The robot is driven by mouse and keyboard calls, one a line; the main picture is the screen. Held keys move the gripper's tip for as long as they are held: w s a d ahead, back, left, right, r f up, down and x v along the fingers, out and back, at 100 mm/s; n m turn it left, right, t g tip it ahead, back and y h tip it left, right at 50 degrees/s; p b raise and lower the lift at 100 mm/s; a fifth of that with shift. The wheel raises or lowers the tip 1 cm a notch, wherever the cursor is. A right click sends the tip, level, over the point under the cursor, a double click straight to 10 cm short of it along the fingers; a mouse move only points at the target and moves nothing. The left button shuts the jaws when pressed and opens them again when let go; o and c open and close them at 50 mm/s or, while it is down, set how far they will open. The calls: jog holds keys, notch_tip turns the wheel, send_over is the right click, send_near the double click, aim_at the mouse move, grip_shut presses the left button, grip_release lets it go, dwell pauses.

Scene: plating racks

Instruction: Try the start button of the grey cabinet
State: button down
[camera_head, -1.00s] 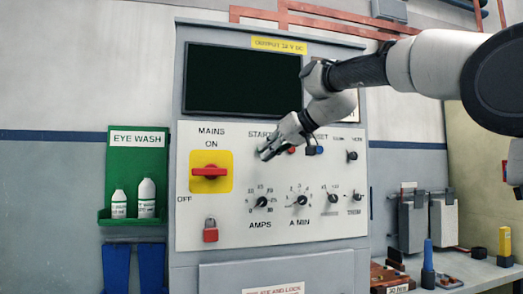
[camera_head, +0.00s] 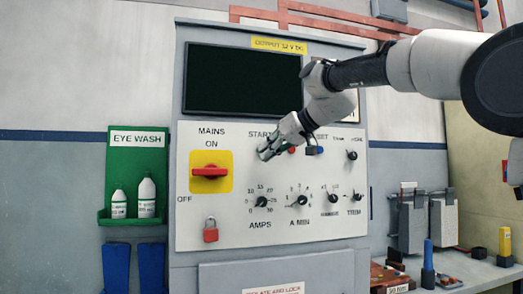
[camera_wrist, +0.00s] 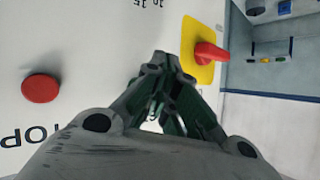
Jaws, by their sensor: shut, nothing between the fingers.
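The grey cabinet (camera_head: 182,110) stands against the wall, with a pale control panel under a dark screen. The START label (camera_head: 260,134) shows on the panel above my gripper (camera_head: 263,155). My gripper is shut and empty, with its fingertips at the panel below that label. The start button itself is hidden behind the fingers; I cannot tell whether they touch it. In the wrist view my gripper (camera_wrist: 160,60) points at the panel, between the red stop button (camera_wrist: 40,88) and the mains switch (camera_wrist: 211,52).
The red mains lever (camera_head: 210,172) lies horizontal on a yellow plate, left of my gripper. A red padlock (camera_head: 210,230) hangs below it. Several black knobs, including the amps knob (camera_head: 262,202), sit below my gripper. A green eye wash shelf (camera_head: 118,160) is on the left wall.

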jog(key=shift+w+a, duration=0.1)
jog(key=shift+w, duration=0.3)
jog(key=shift+w+a, duration=0.15)
jog(key=shift+w, duration=0.3)
dwell(0.9)
jog(key=shift+s, duration=0.1)
jog(key=shift+s+d, duration=0.25)
jog(key=shift+s, duration=0.55)
jog(key=s, duration=0.2)
jog(key=s+d, duration=0.1)
jog(key=s, duration=0.1)
jog(key=shift+s+d, duration=0.2)
jog(key=shift+s, duration=0.15)
dwell(0.8)
